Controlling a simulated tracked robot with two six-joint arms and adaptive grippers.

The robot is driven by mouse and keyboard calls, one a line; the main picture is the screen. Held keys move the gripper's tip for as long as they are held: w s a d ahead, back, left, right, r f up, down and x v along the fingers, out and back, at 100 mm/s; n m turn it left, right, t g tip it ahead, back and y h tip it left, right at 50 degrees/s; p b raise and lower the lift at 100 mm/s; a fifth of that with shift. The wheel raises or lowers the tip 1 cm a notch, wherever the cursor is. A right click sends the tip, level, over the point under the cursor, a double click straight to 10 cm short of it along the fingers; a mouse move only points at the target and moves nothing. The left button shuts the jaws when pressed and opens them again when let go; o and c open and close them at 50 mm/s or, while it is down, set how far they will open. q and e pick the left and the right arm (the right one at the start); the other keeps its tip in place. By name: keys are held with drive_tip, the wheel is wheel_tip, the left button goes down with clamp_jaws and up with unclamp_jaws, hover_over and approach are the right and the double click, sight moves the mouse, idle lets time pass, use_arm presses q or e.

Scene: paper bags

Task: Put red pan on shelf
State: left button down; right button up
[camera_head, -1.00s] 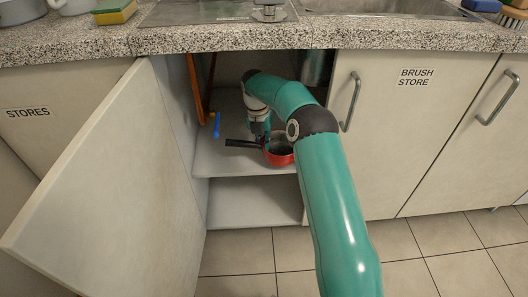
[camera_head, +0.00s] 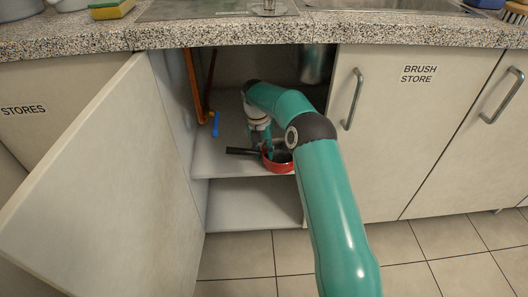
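The red pan (camera_head: 281,166) has a dark inside and a black handle (camera_head: 240,151) pointing left. It is at the front of the upper shelf (camera_head: 222,169) inside the open cupboard, level or nearly so. I cannot tell whether its base touches the shelf. My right gripper (camera_head: 268,152) reaches down to the left part of the pan's rim, near the handle, and appears shut on it. The fingertips are small and partly hidden against the pan. My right arm covers the right side of the cupboard opening. My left gripper is not in view.
An open cupboard door (camera_head: 100,185) stands out at the left. An orange pole (camera_head: 194,85) and a blue item (camera_head: 215,124) are at the cupboard's left side. The lower shelf (camera_head: 250,203) looks bare. The worktop (camera_head: 240,30) overhangs the opening.

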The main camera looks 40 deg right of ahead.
wheel_tip(320, 180, up, 12)
drive_tip(key=w+p, duration=0.1)
drive_tip(key=p, duration=0.5)
drive_tip(key=shift+w+a+p, duration=0.15)
drive_tip(key=shift+a+p, duration=0.15)
drive_tip(key=shift+p, duration=0.1)
